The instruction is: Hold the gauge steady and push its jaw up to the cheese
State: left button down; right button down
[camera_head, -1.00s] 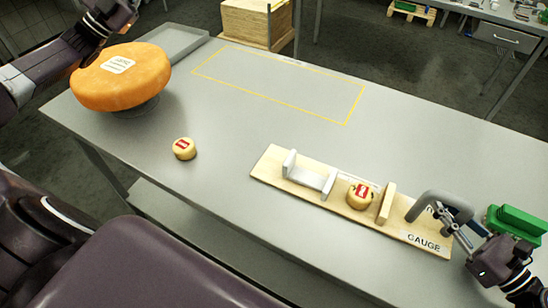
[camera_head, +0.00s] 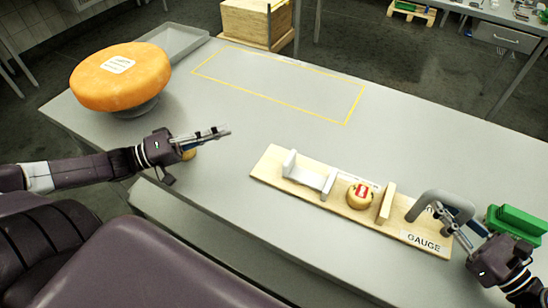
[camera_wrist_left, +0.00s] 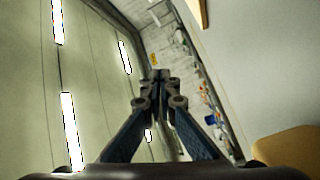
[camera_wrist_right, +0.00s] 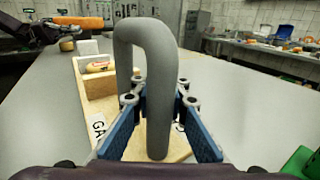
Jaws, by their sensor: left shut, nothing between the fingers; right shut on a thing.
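The gauge is a wooden board (camera_head: 278,170) labelled GAUGE, lying on the table. A white sliding jaw (camera_head: 308,177) sits toward its left end. A small cheese (camera_head: 359,195) with a red label stands between the jaw and an upright wooden stop (camera_head: 386,204), apart from the jaw. My right gripper (camera_head: 455,224) is shut on the grey handle (camera_head: 432,200) at the board's right end; the handle also fills the right wrist view (camera_wrist_right: 157,90). My left gripper (camera_head: 222,131) is shut and empty above the table, left of the gauge, partly covering another small cheese (camera_head: 189,154).
A large orange cheese wheel (camera_head: 118,80) stands on a support at the back left, beside a grey tray (camera_head: 172,44). A yellow outlined area (camera_head: 283,79) at the table's back is empty. A green object (camera_head: 517,222) stands right of the gauge, near my right gripper.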

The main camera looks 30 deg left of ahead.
pick_arm(q)
jog(key=s+d+f+n, duration=0.2)
jog(key=s+n, duration=0.1)
jog(key=s+d+f+n+g, duration=0.1)
jog(key=s+f, duration=0.1)
jog(key=shift+s+d, duration=0.2)
jog(key=shift+d, duration=0.05)
jog(key=x, duration=0.9)
jog(key=d, duration=0.3)
jog(key=shift+w+d+f+n, duration=0.1)
jog(key=shift+w+d+n, duration=0.15)
jog(key=shift+w+n, duration=0.05)
jog(key=shift+d, duration=0.55)
pick_arm(e)
jog(key=shift+f, duration=0.1)
